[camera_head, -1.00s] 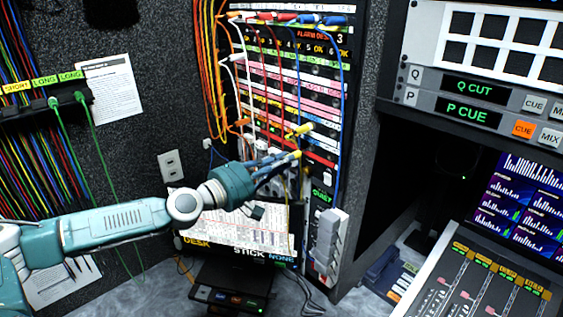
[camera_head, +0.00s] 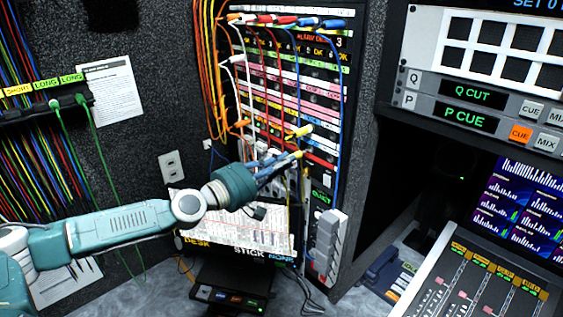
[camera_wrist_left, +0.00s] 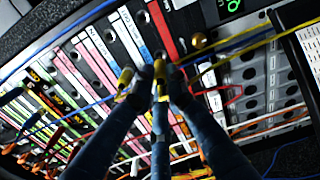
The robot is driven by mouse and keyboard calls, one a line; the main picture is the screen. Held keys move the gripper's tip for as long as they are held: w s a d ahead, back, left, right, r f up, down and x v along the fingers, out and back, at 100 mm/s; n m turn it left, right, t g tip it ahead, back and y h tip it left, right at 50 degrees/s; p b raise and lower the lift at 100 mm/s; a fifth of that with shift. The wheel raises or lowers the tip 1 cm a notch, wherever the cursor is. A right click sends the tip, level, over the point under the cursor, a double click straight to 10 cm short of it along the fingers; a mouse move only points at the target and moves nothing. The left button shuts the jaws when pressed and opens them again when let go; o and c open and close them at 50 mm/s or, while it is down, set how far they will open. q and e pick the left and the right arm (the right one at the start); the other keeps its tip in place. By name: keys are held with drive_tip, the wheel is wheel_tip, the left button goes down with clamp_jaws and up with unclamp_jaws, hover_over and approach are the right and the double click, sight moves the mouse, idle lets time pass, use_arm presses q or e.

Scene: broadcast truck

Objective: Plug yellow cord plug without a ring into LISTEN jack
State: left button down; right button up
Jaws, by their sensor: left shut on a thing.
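My left gripper (camera_head: 290,158) is at the lower part of the patch bay (camera_head: 345,100), its fingers pointing at the panel. It is shut on a yellow cord plug (camera_wrist_left: 160,70), whose tip points at the panel near the white and red strips. Whether the tip touches a jack I cannot tell. A second yellow plug (camera_head: 300,132) sits just above the gripper in the head view; in the wrist view it shows beside the left finger (camera_wrist_left: 125,78). Rings on the plugs are too small to make out. The LISTEN label is not readable. My right gripper is not in view.
Red, blue, white and orange cords hang across the panel. A paper-covered desk board (camera_head: 240,225) is below my left wrist. A grey block unit (camera_head: 326,240) stands at the lower right of the bay. The mixing console (camera_head: 470,285) is further right.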

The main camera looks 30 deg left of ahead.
use_arm(q)
drive_tip(key=shift+p+x, duration=0.75)
drive_tip(key=shift+p+x, duration=0.7)
drive_tip(key=shift+x, duration=0.25)
drive_tip(key=c, duration=1.7)
unclamp_jaws()
drive_tip(key=shift+w+d, duration=0.1)
drive_tip(key=shift+o, duration=0.2)
drive_tip(key=shift+s+f, duration=0.1)
drive_tip(key=shift+s, duration=0.25)
drive_tip(key=v, duration=1.1)
drive_tip(key=shift+s+a, duration=0.15)
drive_tip(key=shift+a, duration=0.05)
